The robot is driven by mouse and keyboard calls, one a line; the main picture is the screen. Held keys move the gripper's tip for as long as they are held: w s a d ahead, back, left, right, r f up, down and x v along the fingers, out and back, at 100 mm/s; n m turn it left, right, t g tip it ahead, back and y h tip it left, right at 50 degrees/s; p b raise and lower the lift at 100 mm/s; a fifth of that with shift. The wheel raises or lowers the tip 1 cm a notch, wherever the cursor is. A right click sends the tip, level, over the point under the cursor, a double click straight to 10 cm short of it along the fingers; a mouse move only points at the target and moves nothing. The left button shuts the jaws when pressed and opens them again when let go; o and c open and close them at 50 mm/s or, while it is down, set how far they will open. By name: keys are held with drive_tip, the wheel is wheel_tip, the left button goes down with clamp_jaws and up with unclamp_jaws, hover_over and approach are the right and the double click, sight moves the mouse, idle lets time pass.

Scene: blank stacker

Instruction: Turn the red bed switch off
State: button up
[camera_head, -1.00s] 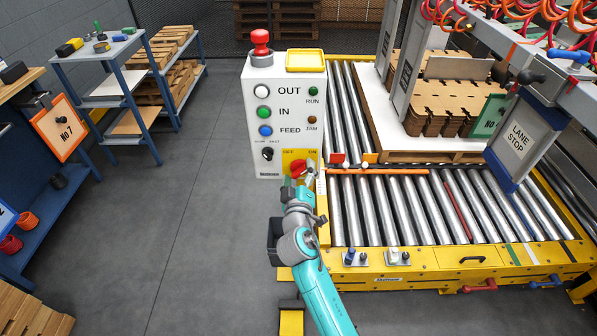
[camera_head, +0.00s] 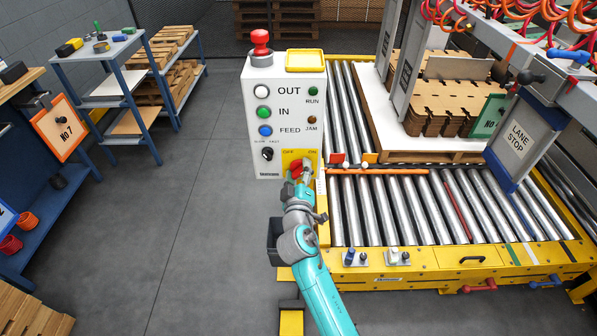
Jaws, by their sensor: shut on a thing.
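The red bed switch (camera_head: 296,170) is a red knob on a yellow plate (camera_head: 289,156) at the lower right of the white control box (camera_head: 287,83). The plate has small lettering above the knob. My gripper (camera_head: 301,172) is at the knob, shut on it, with my arm coming up from below. My gripper hides part of the knob and the lower plate, so the knob's exact angle is hard to tell.
The box also carries white, green and blue buttons, a black knob (camera_head: 267,154) and a red mushroom button (camera_head: 260,43) on top. The roller bed (camera_head: 400,205) lies close on the right. Open floor (camera_head: 190,215) lies to the left.

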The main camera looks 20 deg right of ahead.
drive_tip(key=n, duration=0.4)
drive_tip(key=shift+a+f+n, duration=0.1)
drive_tip(key=shift+n, duration=0.2)
drive_tip(key=n, duration=0.4)
drive_tip(key=shift+f, duration=0.1)
drive_tip(key=n, duration=0.5)
drive_tip(key=shift+f, duration=0.1)
drive_tip(key=shift+f+n, duration=0.1)
drive_tip(key=shift+n, duration=1.7)
drive_tip(key=o, duration=1.2)
drive_tip(key=shift+c, duration=0.2)
drive_tip(key=v, duration=1.2)
